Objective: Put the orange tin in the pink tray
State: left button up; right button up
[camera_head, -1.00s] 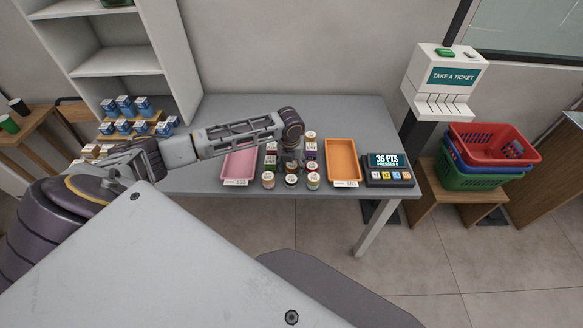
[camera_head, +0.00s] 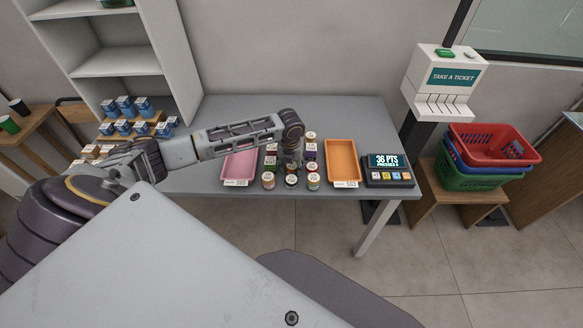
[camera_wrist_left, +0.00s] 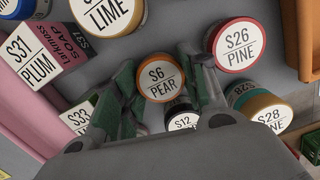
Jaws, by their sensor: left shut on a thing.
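A round tin with an orange rim and a white lid reading "S6 PEAR" (camera_wrist_left: 161,80) sits between the fingers of my left gripper (camera_wrist_left: 158,92) in the left wrist view. The gripper is shut on it. In the head view my left gripper (camera_head: 291,158) points down among the jars and boxes on the grey table, and its wrist hides most of the tin. Whether the tin touches the table I cannot tell. The pink tray (camera_head: 240,166) lies just left of the group; its pink edge also shows in the left wrist view (camera_wrist_left: 22,103). My right gripper is out of view.
Tins marked "S26 PINE" (camera_wrist_left: 238,45), "S28 PINE" (camera_wrist_left: 268,117) and "LIME" (camera_wrist_left: 108,12) stand close around the gripper. A "S31 PLUM" soap box (camera_wrist_left: 36,58) is by the pink tray. An orange tray (camera_head: 341,161) and a keypad display (camera_head: 388,178) are to the right. The table's back (camera_head: 300,108) is clear.

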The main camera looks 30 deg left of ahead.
aim_at(291, 166)
pick_arm(q)
jog(key=shift+r, duration=0.2)
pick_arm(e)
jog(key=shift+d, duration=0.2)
pick_arm(q)
jog(key=shift+r, duration=0.6)
notch_tip(291, 166, up, 7)
jog(key=shift+f, duration=0.1)
jog(key=shift+r, duration=0.85)
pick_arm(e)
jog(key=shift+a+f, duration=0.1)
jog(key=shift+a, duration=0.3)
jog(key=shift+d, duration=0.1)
pick_arm(q)
jog(key=shift+s+f, duration=0.15)
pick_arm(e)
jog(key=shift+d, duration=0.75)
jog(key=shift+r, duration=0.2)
